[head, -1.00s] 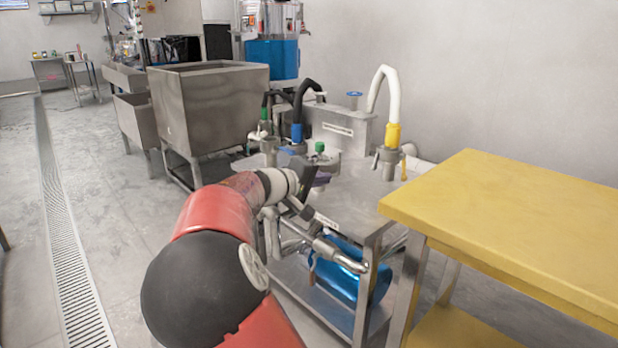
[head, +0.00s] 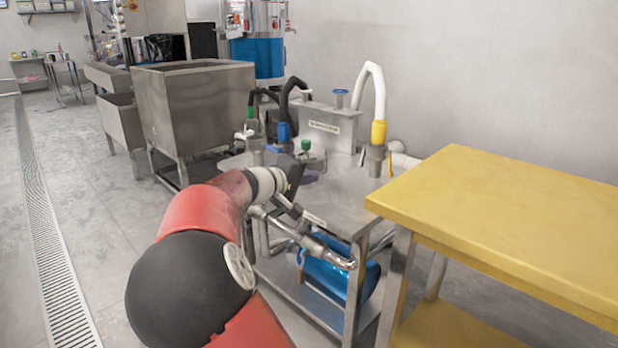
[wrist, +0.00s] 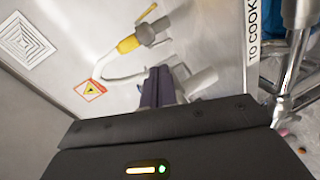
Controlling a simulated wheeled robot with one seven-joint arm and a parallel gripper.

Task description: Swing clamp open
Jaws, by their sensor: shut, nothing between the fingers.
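My gripper (wrist: 157,88) shows its purple fingers together in the wrist view, with nothing between them. In the head view the gripper (head: 310,176) is partly hidden by my arm and is over the steel cart's top, near the green-capped fitting. A yellow-collared fitting (wrist: 140,37) with metal side pieces and a white hose lies beyond the fingertips in the wrist view, apart from them. What looks like the same fitting (head: 376,155) stands upright at the cart's right in the head view. I cannot tell which metal piece is the clamp.
The steel cart (head: 340,205) carries pipes at its front and a blue cylinder (head: 340,275) below. A green-capped fitting (head: 306,145) and black hoses stand behind the gripper. A yellow table (head: 510,215) is close at right. Floor at left is clear.

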